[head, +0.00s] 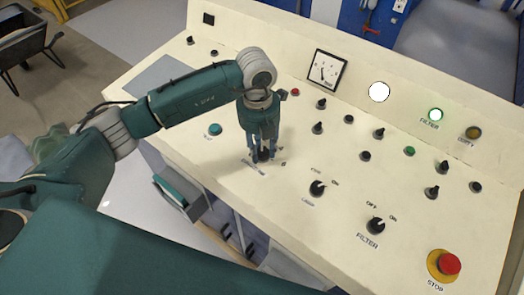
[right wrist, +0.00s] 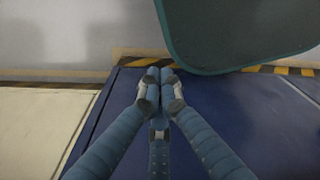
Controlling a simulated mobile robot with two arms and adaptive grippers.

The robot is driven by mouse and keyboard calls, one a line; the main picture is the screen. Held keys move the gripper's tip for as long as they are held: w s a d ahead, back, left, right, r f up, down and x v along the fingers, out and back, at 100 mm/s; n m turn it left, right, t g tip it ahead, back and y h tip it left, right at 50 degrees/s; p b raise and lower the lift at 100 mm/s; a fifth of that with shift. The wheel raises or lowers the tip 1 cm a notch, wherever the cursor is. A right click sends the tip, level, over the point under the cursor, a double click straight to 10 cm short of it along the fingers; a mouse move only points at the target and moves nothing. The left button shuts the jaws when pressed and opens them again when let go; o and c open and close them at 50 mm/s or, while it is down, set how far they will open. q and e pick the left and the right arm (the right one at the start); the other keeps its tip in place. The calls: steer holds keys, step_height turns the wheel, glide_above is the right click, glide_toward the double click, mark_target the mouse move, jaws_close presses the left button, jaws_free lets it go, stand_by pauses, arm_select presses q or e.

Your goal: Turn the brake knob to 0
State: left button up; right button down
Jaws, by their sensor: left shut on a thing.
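The cream control panel (head: 330,225) fills the middle of the head view. My left gripper (head: 263,158) points down at the panel with its fingers closed around a small black knob (head: 264,155). The fingers hide most of this knob, so its pointer cannot be made out. A printed label below it is too small to read, and a small mark like a 0 shows to its right. My right gripper (right wrist: 160,85) shows in the right wrist view with its fingertips together and nothing visible between them.
A lamp knob (head: 317,188), a filter knob (head: 375,225) and a red stop button (head: 449,264) stand to the right. A teal button (head: 215,129) is left of my left gripper. Several small black knobs and a dial gauge (head: 326,70) stand behind.

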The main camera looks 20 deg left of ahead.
arm_select(q)
steer(key=n, duration=0.1)
steer(key=n+b, duration=0.1)
steer(key=n, duration=0.1)
steer(key=shift+s+f+n, duration=0.15)
steer(key=shift+n, duration=0.15)
steer(key=shift+n+b, duration=0.45)
steer(key=shift+n, duration=1.25)
steer(key=o, duration=1.1)
steer(key=shift+h, duration=0.3)
steer(key=shift+o, duration=0.2)
steer(key=shift+r, duration=0.4)
step_height(320, 180, up, 11)
steer(key=shift+s+a+r, duration=0.2)
steer(key=shift+a, duration=0.25)
